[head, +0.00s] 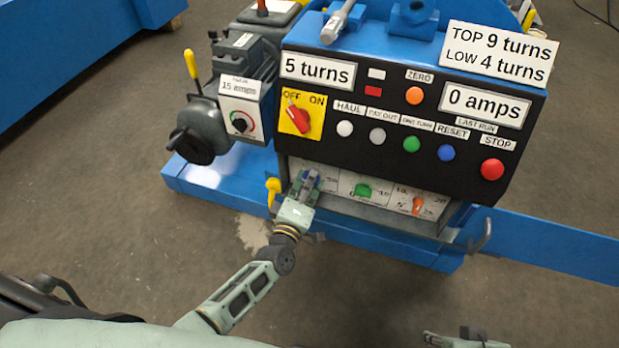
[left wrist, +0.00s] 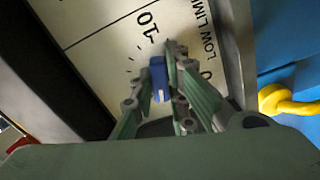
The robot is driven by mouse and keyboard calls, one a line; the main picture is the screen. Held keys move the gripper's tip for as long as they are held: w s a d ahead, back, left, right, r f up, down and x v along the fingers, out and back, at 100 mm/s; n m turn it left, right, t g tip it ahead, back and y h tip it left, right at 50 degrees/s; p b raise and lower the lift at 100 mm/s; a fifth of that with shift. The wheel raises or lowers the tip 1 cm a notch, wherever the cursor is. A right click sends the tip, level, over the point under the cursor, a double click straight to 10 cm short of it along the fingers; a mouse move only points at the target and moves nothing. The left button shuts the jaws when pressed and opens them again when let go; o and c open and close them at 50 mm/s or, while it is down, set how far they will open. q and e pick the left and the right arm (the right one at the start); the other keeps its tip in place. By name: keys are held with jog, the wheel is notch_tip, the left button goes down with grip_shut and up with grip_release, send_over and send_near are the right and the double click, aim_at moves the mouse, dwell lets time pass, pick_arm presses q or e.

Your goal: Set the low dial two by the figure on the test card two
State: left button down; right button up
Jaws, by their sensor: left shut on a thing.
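The low dial has a blue knob (left wrist: 157,72) on a white scale plate printed "LOW LIMIT" and "10" in the left wrist view. My left gripper (head: 309,180) is at the left end of the lower dial panel, in front of this dial. In the left wrist view its fingers (left wrist: 155,84) are shut around the blue knob, one on each side. A white mark shows on the knob; its exact reading cannot be told. The test card (head: 499,54) reads "TOP 9 turns" and "LOW 4 turns". Part of what appears to be my right gripper (head: 465,341) shows at the bottom edge.
A green dial (head: 364,190) and an orange dial (head: 418,204) sit right of my left gripper. Above are push buttons, a red OFF/ON switch (head: 299,115) and displays reading "5 turns" (head: 318,70) and "0 amps" (head: 485,105). A yellow hook (head: 273,189) is close by on the left.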

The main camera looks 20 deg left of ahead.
pick_arm(q)
jog(key=shift+f+m+p, duration=0.1)
jog(key=shift+m+p, duration=0.65)
jog(key=shift+m, duration=1.45)
jog(key=c, duration=1.7)
grip_release()
jog(key=shift+s, duration=0.1)
jog(key=shift+s, duration=0.3)
jog(key=s, duration=1.1)
jog(key=shift+s+a, duration=0.1)
jog(key=shift+a, duration=0.1)
